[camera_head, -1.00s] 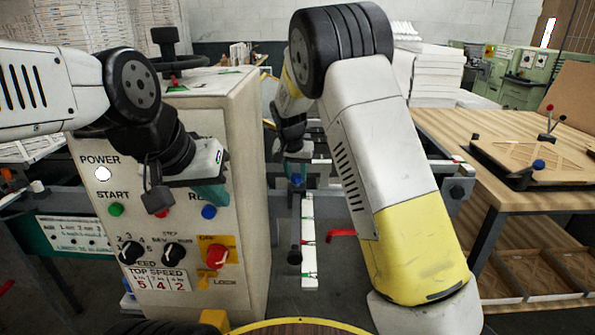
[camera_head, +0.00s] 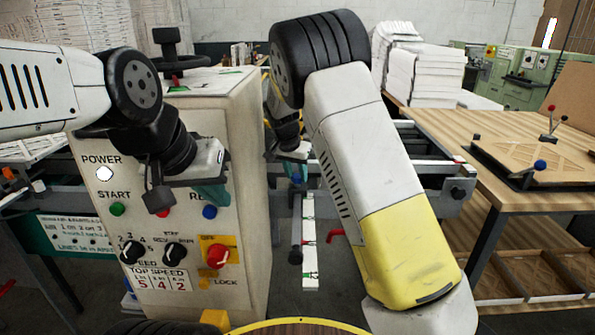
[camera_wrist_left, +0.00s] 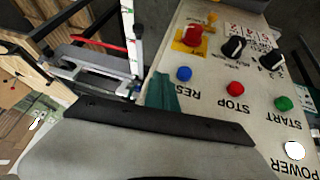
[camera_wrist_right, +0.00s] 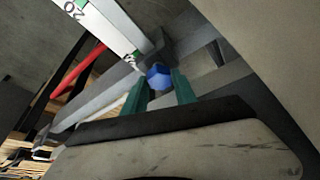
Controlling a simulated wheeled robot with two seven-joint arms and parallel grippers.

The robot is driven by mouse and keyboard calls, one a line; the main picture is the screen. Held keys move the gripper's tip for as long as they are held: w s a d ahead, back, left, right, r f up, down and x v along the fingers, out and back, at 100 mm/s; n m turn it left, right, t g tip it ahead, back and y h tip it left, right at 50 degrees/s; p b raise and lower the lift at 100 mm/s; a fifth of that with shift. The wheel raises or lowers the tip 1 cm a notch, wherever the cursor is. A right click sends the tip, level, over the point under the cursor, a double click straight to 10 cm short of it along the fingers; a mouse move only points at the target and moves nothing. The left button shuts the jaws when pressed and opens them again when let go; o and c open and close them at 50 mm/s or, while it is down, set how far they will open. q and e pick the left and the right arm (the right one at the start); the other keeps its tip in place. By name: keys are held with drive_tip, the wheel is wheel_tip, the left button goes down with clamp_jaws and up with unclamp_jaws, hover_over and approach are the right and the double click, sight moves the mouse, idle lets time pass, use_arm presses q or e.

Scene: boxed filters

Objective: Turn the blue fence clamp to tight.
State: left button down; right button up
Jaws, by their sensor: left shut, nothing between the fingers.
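The blue fence clamp (camera_wrist_right: 158,75) shows as a small blue knob on the grey metal fence frame, beside a white ruled strip (camera_wrist_right: 108,24). In the head view it is a small blue spot (camera_head: 296,178), mostly hidden by my right gripper (camera_head: 294,162). In the right wrist view the teal fingers of my right gripper (camera_wrist_right: 161,92) are apart, with the knob just beyond and between their tips. I cannot tell whether they touch it. My left gripper (camera_head: 214,192) is shut and empty in front of the control box, near the blue reset button (camera_head: 209,212).
The control box (camera_head: 245,130) stands left of the fence, with a black handwheel (camera_head: 175,65) on top and a red switch (camera_head: 217,255) on its face. A red lever (camera_head: 342,233) sits beside the white strip. A wooden table (camera_head: 440,125) stands at the right.

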drive_tip(key=shift+o, duration=0.4)
wheel_tip(320, 180, up, 4)
drive_tip(key=shift+s+f, duration=0.1)
drive_tip(key=s+r, duration=0.1)
drive_tip(key=s, duration=1.4)
drive_tip(key=shift+s+d, duration=0.2)
drive_tip(key=shift+s, duration=0.2)
drive_tip(key=shift+r, duration=0.1)
drive_tip(key=o, duration=0.4)
drive_tip(key=shift+w, duration=0.15)
drive_tip(key=shift+c, duration=0.2)
drive_tip(key=n+y, duration=0.2)
drive_tip(key=n, duration=0.4)
approach(296, 177)
drive_tip(key=shift+t, duration=0.3)
drive_tip(key=x, duration=0.9)
drive_tip(key=shift+w+d+r, duration=0.1)
drive_tip(key=shift+w+d, duration=0.05)
drive_tip(key=shift+d, duration=0.15)
